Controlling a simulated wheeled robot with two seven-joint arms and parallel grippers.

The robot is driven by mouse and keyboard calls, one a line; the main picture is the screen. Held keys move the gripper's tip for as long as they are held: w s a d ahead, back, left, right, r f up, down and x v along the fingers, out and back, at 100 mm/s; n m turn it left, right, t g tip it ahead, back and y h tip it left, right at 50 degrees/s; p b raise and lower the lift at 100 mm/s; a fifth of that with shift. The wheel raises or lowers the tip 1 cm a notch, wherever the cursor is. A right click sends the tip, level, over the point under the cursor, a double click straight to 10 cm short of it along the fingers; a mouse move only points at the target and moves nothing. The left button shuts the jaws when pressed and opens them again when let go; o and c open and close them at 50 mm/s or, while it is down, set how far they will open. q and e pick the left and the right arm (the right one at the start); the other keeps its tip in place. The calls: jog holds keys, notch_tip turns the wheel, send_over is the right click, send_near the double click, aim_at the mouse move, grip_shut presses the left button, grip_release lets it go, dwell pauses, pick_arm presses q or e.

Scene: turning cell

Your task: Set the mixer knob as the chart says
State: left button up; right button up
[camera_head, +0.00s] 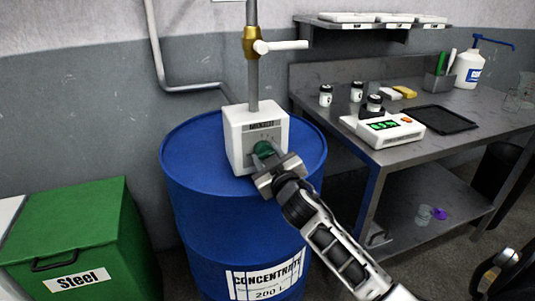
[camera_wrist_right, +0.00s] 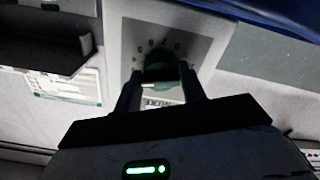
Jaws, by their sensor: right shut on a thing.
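The mixer (camera_head: 258,112) is a white box on top of the blue drum, with a grey dial plate on its front. Its green knob (camera_head: 264,149) sits low on that plate. My right gripper (camera_head: 270,163) is at the knob, with its fingers shut on it. In the right wrist view the knob (camera_wrist_right: 160,68) is between the two fingers (camera_wrist_right: 162,90), under an arc of dial marks (camera_wrist_right: 165,47) too small to read. The fingers hide part of the knob. No chart is clearly readable in either view. My left gripper is not in view.
The blue drum (camera_head: 190,185) labelled as concentrate carries the mixer. A pipe with a brass fitting (camera_head: 252,42) rises above it. A green Steel bin (camera_head: 90,225) stands left. A bench (camera_head: 330,80) at right holds a scale (camera_head: 384,130), jars and a black tray (camera_head: 440,119).

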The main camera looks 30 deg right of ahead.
jog(key=o, duration=1)
jog(key=shift+c, duration=0.2)
jog(key=b+v, duration=0.1)
jog(key=v, duration=1.5)
jog(key=shift+b, duration=0.35)
jog(key=s+a+f+g+y, duration=0.3)
jog(key=s+a+f+y, duration=0.1)
jog(key=a+f, duration=0.4)
jog(key=s+a+f+g+y, duration=0.3)
jog(key=s+a+f, duration=0.3)
jog(key=f, duration=0.6)
jog(key=a, duration=0.2)
jog(key=shift+s+a+f+g+y, duration=0.2)
jog(key=shift+a+f+g+y, duration=0.15)
jog(key=shift+g+y, duration=0.05)
